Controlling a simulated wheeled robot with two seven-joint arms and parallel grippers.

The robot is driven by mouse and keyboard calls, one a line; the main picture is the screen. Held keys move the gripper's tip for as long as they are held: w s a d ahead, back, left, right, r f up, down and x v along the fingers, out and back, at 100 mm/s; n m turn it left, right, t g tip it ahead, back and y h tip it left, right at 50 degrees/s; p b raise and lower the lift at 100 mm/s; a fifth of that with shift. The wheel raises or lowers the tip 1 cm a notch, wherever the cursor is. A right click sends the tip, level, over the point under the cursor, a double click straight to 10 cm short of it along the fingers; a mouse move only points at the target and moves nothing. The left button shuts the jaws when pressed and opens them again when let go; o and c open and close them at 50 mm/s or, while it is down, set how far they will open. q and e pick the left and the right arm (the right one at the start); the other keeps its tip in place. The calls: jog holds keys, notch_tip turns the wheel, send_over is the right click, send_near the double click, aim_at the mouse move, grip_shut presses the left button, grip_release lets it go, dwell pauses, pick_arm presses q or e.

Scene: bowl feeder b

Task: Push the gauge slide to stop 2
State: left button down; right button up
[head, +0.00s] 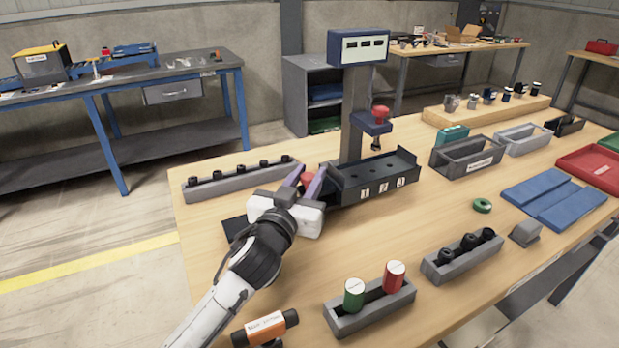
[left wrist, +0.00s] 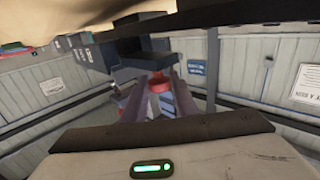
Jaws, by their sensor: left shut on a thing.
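The gauge (head: 352,120) stands on the table with a dark post, a display head on top and a dark trough base (head: 345,190) whose front carries labels 1, 2 and 3. My left gripper (head: 309,180) is at the left end of this base. It is shut on a red knob (head: 307,179), which also shows between the fingers in the left wrist view (left wrist: 158,85). I take this knob as the gauge slide's handle; the slide's body is mostly hidden by my gripper. A second red knob (head: 380,113) sits higher on the post. My right gripper is not in view.
A grey rack with black pegs (head: 240,178) lies behind my left gripper. Grey bins (head: 468,158) stand right of the gauge. A holder with green and red cylinders (head: 370,308) and an orange-labelled tool (head: 265,328) are near the front.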

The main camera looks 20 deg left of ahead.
pick_arm(q)
jog(key=c, duration=1.4)
grip_release()
jog(key=shift+c, duration=0.2)
notch_tip(320, 180, up, 10)
jog(key=shift+r+p, duration=0.1)
jog(key=shift+p, duration=0.45)
